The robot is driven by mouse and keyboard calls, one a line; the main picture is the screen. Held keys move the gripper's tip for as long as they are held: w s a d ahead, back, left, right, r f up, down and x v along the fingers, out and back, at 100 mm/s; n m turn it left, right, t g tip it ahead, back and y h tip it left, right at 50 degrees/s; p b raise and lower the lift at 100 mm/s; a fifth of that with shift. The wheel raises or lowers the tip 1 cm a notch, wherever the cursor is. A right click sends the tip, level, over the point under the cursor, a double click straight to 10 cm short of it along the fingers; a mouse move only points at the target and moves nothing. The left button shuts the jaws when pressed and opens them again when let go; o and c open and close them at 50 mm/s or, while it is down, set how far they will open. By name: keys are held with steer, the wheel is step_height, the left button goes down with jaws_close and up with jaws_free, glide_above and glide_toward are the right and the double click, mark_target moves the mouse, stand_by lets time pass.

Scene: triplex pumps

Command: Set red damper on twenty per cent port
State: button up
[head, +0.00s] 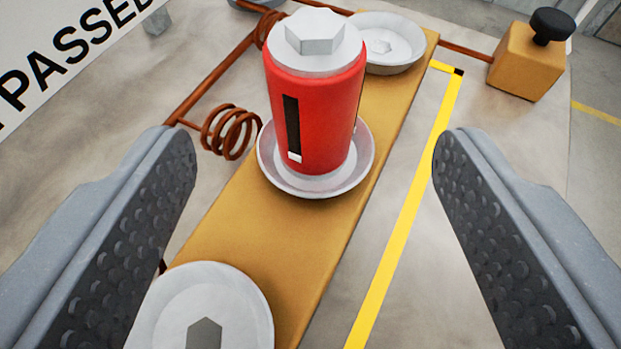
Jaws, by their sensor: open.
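The red damper (316,115) is a red cylinder with a grey hex cap on top and a dark slot window with a white mark near its bottom. It stands upright in the middle dished port (348,181) on a yellow manifold bar (250,235). No per cent labels are readable on the ports. My gripper (315,150) is open, its two padded jaws wide apart to either side of the damper, touching nothing.
A copper coil (230,132) and pipe run left of the bar. A yellow block with a black knob (552,25) stands at the back right. A yellow line (410,215) marks the clear surface right of the bar.

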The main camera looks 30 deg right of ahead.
steer(key=shift+s+a+r, duration=0.1)
steer(key=shift+s, duration=0.2)
steer(key=s+a+r+n+t+y, duration=0.1)
steer(key=a+r+n+t+y, duration=0.2)
steer(key=r, duration=1.1)
steer(key=a+r+n+y, duration=0.1)
steer(key=a+r+y, duration=0.3)
steer(key=r, duration=1)
steer(key=s+d+r+n+h, duration=0.1)
steer(key=s+d+r, duration=1.1)
steer(key=s+r, duration=0.3)
steer(key=shift+r, duration=0.85)
